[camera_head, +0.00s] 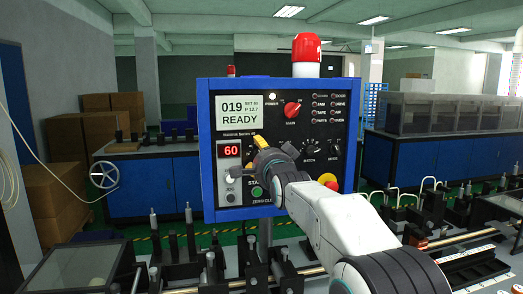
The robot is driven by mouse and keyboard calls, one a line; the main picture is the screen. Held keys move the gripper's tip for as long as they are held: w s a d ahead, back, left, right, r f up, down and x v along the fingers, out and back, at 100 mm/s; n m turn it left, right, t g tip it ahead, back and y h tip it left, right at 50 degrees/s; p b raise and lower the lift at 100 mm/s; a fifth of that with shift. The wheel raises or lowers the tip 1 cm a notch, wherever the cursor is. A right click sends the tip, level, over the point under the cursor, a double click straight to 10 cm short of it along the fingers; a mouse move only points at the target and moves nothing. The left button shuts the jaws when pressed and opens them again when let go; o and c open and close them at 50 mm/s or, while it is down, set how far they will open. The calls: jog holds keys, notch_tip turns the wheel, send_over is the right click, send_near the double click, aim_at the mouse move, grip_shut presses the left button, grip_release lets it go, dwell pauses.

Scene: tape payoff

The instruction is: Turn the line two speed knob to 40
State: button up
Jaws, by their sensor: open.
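A blue-framed control panel (348,140) stands ahead. Its small red number display (230,150) reads 60. The light screen (238,112) above shows 019, READY and small text that looks like SET 60. My gripper (247,159) is open in front of the panel, just right of the red display. My gripper and wrist cover the panel there, and I cannot make out a speed knob or its line label. A yellow piece shows at the gripper's upper edge; I cannot tell whether it belongs to the gripper or panel. Contact with the panel is unclear.
A red rotary switch (292,109) sits above my gripper. Black knobs (312,147) lie to its right. A red and yellow emergency button (328,181) is close to my arm. A green button (257,191) is below. Machine rails and posts fill the foreground.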

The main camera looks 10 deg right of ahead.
jog(key=shift+w, duration=0.4)
jog(key=shift+s, duration=0.1)
grip_shut()
dwell(0.4)
